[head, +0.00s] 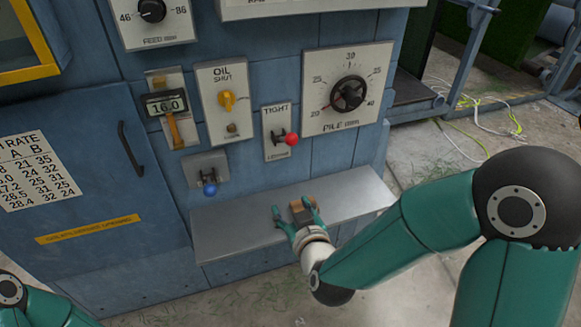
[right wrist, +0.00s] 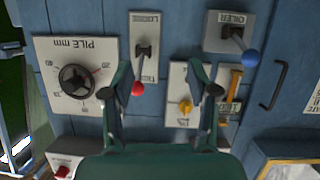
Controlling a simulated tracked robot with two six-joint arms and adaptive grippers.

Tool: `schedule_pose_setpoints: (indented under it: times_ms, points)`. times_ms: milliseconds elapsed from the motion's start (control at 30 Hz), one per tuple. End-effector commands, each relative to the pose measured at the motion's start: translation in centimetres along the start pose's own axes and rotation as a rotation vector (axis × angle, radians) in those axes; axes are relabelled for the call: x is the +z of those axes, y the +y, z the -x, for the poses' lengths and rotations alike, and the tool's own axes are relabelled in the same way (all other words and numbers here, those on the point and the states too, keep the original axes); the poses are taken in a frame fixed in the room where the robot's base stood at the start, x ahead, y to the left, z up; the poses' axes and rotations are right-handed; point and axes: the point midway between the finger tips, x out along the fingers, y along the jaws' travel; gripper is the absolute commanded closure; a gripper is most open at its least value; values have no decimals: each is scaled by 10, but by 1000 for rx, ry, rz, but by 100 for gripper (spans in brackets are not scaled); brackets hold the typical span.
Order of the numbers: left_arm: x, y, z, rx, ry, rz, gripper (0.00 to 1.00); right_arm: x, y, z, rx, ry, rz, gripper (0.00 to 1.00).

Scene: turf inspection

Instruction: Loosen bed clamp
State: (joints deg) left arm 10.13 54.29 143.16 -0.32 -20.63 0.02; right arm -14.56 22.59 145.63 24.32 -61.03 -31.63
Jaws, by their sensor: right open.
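The clamp plate (head: 269,147) is light grey, with TIGHT at its top and a loosen label at its bottom. Its lever ends in a red knob (head: 291,140) at the plate's right edge. In the right wrist view the plate (right wrist: 150,25) is upside down, and the red knob (right wrist: 138,89) shows near the TIGHT end, beside one finger. My right gripper (head: 294,209) is open, in front of the grey ledge and below the clamp in the head view. My left gripper is out of view.
A yellow oil knob (head: 227,99) and an oiler lever with a blue knob (head: 210,189) sit left of the clamp. The pile dial (head: 348,94) is to its right. The metal ledge (head: 235,235) juts out below. Loose cables (head: 475,115) lie on the floor.

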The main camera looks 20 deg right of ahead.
Motion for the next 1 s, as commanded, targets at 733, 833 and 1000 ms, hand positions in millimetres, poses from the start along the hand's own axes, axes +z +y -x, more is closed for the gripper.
schedule_pose_setpoints:
  times_ms: [733, 833, 1000]
  points:
    - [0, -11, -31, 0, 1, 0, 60, -79, 37, -17, 199, 318, 72, 41]
    - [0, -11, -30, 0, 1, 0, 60, -86, 40, -38, 198, 317, 71, 41]
    - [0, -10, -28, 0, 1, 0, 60, -97, 47, -72, 197, 318, 72, 41]
